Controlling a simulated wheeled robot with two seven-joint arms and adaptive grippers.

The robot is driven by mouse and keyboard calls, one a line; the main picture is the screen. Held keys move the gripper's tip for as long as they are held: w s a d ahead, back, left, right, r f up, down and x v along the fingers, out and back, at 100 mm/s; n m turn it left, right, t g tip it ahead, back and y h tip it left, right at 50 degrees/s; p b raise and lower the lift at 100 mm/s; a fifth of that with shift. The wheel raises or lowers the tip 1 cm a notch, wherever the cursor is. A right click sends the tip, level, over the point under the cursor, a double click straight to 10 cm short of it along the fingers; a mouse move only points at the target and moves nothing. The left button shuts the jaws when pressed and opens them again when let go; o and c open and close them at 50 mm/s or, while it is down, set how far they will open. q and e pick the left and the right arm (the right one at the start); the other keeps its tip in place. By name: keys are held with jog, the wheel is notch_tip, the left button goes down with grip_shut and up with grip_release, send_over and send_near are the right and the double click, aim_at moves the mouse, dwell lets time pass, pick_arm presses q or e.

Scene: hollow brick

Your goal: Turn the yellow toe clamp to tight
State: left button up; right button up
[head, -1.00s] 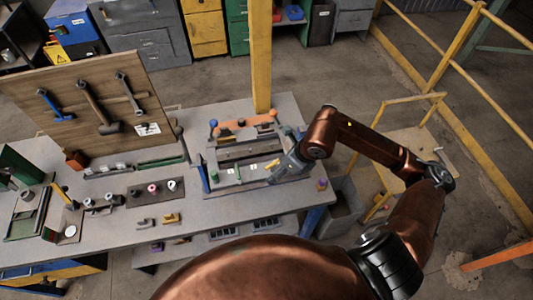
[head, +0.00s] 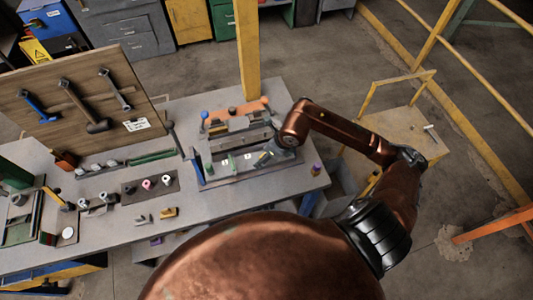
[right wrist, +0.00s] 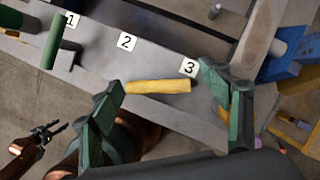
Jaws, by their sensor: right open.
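The yellow toe clamp's handle (right wrist: 158,86) lies roughly level in the right wrist view, beside the label 3, on the fixture's grey plate (right wrist: 150,65). My right gripper (right wrist: 172,108) is open, with one green-padded finger off each end of the yellow handle. I see no clear contact. In the head view my right gripper (head: 262,158) is over the fixture's front right part and hides the yellow handle. A green clamp handle (right wrist: 53,42) stands near label 1. My left gripper (right wrist: 48,132) shows small at the lower left of the right wrist view, away from the fixture; its opening is unclear.
A blue part (right wrist: 285,62) stands close to the right finger. A tool board (head: 75,95) stands left. A yellow post (head: 247,50) rises behind the fixture.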

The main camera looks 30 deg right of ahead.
jog(key=shift+w, duration=0.1)
jog(key=c, duration=1.1)
pick_arm(q)
jog(key=shift+s+a, duration=0.1)
jog(key=shift+s, duration=0.3)
pick_arm(e)
jog(key=shift+c, duration=0.4)
